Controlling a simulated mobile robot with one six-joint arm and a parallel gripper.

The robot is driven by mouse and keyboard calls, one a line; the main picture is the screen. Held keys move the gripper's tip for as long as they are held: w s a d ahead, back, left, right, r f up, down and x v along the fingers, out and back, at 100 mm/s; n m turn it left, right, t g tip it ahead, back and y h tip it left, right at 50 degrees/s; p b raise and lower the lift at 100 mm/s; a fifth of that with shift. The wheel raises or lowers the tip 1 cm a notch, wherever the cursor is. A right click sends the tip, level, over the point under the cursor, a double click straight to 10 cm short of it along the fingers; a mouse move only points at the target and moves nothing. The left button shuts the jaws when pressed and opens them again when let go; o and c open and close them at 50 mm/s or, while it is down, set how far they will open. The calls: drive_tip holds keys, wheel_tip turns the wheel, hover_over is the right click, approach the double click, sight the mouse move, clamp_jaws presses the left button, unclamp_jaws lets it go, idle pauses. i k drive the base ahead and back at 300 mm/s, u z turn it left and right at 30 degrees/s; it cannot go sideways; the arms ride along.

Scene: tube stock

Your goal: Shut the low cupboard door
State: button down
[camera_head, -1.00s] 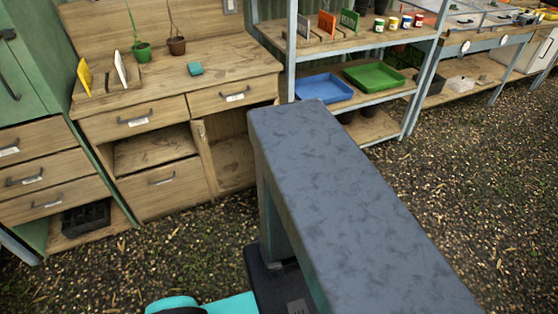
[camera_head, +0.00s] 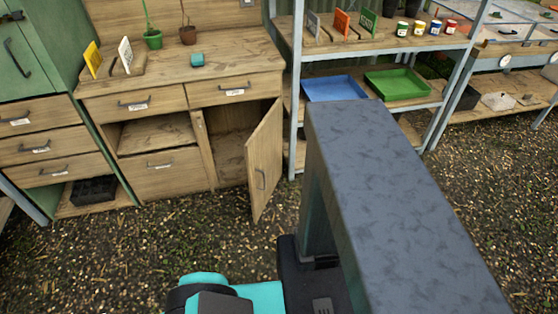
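The low cupboard door (camera_head: 264,162) stands open at the right end of the wooden bench unit. My gripper is out of view; only a grey column of mine and a turquoise and dark part of my arm show, to the right of and below the door. The column does not cover the door.
Drawers (camera_head: 137,102) sit left of and above the opening. A metal shelf rack with a blue tray (camera_head: 333,88) and a green tray (camera_head: 398,83) stands close right of the door. The gravel floor (camera_head: 130,245) in front of the bench is clear.

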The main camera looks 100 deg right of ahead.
sight(263, 151)
drive_tip(key=z, duration=0.05)
drive_tip(key=k, duration=0.95)
drive_tip(key=z, duration=2.05)
